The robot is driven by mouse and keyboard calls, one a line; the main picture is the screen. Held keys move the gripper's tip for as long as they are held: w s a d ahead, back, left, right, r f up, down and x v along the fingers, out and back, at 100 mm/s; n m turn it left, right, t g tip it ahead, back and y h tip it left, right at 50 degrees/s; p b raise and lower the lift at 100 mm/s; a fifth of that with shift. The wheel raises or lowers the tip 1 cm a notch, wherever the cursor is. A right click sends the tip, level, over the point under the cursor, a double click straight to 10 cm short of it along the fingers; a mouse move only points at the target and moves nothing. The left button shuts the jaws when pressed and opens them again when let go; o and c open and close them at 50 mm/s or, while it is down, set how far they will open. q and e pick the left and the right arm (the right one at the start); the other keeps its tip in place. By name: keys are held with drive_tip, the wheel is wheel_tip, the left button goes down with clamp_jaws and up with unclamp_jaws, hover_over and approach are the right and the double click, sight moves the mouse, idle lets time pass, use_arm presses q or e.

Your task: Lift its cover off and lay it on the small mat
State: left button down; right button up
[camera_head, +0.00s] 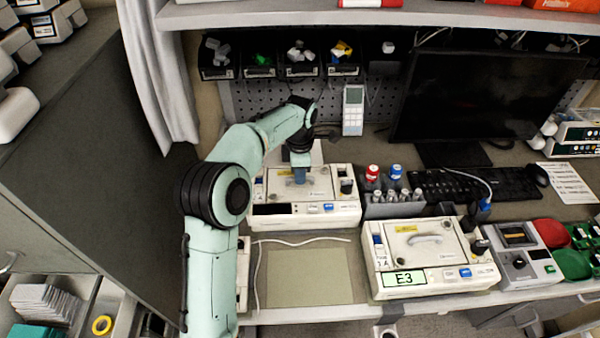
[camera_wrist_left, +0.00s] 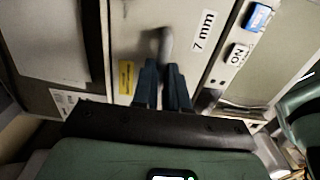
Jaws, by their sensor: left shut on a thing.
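My left gripper (camera_head: 299,176) reaches down onto the rear-left pump (camera_head: 335,212), a cream box with a blue button on its front. In the left wrist view my gripper (camera_wrist_left: 163,72) is shut on the grey handle (camera_wrist_left: 163,42) of the pump's cover (camera_wrist_left: 128,42). The cover also shows in the head view (camera_head: 321,186), lying on the pump; I cannot tell whether it is lifted at all. The small mat (camera_head: 308,276), flat and grey-green, lies bare on the bench in front of this pump. My right gripper is not in view.
A second pump labelled E3 (camera_head: 432,262), with its own handled cover, stands right of the mat. A rack of vials (camera_head: 393,203) stands between the pumps. A white cord (camera_head: 258,270) runs along the mat's left and back sides. Red and green discs lie at far right.

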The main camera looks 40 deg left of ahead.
use_arm(q)
drive_tip(key=shift+w+r+p, duration=0.1)
drive_tip(key=shift+r+p, duration=0.75)
drive_tip(key=shift+r, duration=1)
drive_tip(key=shift+r+p, duration=0.65)
drive_tip(key=shift+r, duration=1.05)
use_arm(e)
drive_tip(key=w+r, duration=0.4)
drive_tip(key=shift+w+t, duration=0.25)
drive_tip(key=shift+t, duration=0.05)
use_arm(q)
drive_tip(key=shift+f, duration=0.1)
